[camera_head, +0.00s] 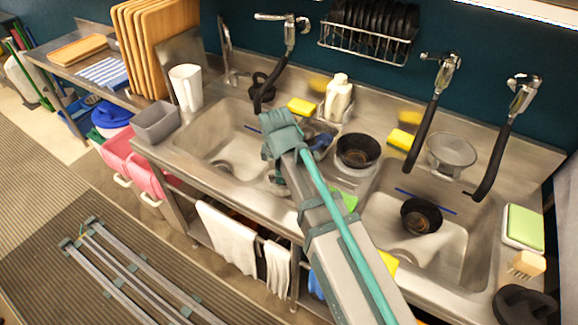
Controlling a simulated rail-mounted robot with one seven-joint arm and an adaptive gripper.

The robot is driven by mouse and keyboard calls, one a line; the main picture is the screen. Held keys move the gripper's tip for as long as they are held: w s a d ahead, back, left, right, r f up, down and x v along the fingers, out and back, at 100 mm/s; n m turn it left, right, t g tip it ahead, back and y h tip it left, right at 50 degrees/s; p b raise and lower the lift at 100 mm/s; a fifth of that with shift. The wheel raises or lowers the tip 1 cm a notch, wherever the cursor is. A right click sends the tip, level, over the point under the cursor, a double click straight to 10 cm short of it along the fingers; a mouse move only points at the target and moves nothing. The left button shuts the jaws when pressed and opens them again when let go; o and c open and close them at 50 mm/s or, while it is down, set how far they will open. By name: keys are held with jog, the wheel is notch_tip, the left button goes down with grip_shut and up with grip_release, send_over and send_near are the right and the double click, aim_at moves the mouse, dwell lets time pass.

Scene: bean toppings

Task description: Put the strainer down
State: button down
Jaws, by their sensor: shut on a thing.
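My arm reaches in from the bottom right to the middle of the sink unit. My gripper (277,180) points down over the right side of the left sink basin (215,145), largely hidden behind my own wrist and forearm. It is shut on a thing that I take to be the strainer. The held thing's shape, and whether it touches the sink, cannot be made out. A separate round, grey, mesh-like dish (451,150) stands at the back of the right basin, well away from my gripper.
Dark bowls stand on the middle ledge (357,150) and in the right basin (420,216). Black-handled taps (425,125) hang over the basins. A soap bottle (338,97) and yellow sponges (301,106) line the back. The left basin's left part is clear.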

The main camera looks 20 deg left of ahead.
jog(key=w, duration=0.2)
jog(key=w+d+p, duration=0.1)
jog(key=shift+w+r, duration=0.15)
jog(key=shift+w, duration=0.25)
jog(key=shift+w+d+f+p, duration=0.15)
jog(key=shift+w+f+p, duration=0.1)
jog(key=shift+p, duration=0.05)
jog(key=shift+s+f, duration=0.1)
jog(key=shift+f, duration=0.55)
jog(key=shift+f, duration=0.1)
jog(key=c, duration=1.1)
grip_release()
notch_tip(320, 180, up, 12)
jog(key=s+b, duration=0.2)
jog(key=shift+s, duration=0.1)
